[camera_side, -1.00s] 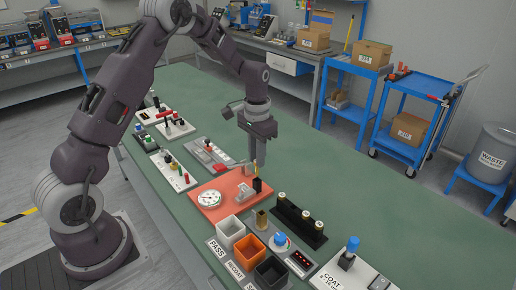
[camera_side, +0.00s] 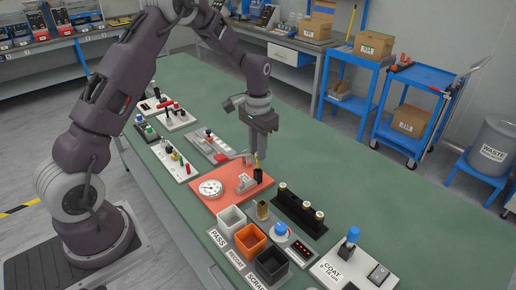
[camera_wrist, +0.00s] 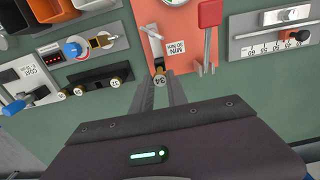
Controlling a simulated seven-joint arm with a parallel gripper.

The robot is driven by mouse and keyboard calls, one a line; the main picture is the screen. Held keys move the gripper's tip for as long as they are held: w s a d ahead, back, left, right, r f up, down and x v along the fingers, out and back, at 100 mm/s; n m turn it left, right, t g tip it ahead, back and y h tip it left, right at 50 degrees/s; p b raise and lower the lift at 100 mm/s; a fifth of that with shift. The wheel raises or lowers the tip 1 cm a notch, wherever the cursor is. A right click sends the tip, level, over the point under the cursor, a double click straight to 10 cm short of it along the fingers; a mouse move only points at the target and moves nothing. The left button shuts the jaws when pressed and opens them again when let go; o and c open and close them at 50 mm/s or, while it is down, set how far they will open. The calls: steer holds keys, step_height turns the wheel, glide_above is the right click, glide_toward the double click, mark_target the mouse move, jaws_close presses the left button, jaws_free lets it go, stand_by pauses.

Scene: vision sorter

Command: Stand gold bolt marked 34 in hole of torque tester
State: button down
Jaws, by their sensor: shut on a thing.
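The torque tester (camera_side: 231,199) is an orange-red plate with a round white dial (camera_side: 210,188) and a small grey fixture; it shows at the top of the wrist view (camera_wrist: 184,49). My gripper (camera_side: 256,153) is above the tester's far right part, pointing down. It is shut on the gold bolt marked 34 (camera_wrist: 160,80), whose numbered head faces the wrist camera.
A black rack (camera_side: 293,212) with several bolts stands to the right of the tester. White, orange and black bins (camera_side: 250,241) are in front. A red-handled lever (camera_wrist: 209,14) is beside the tester plate's fixture.

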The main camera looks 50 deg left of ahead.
steer(key=shift+f, duration=1.75)
steer(key=c, duration=1.2)
jaws_free()
steer(key=shift+c, duration=0.2)
steer(key=o, duration=0.4)
steer(key=shift+r, duration=0.1)
steer(key=shift+r, duration=3.95)
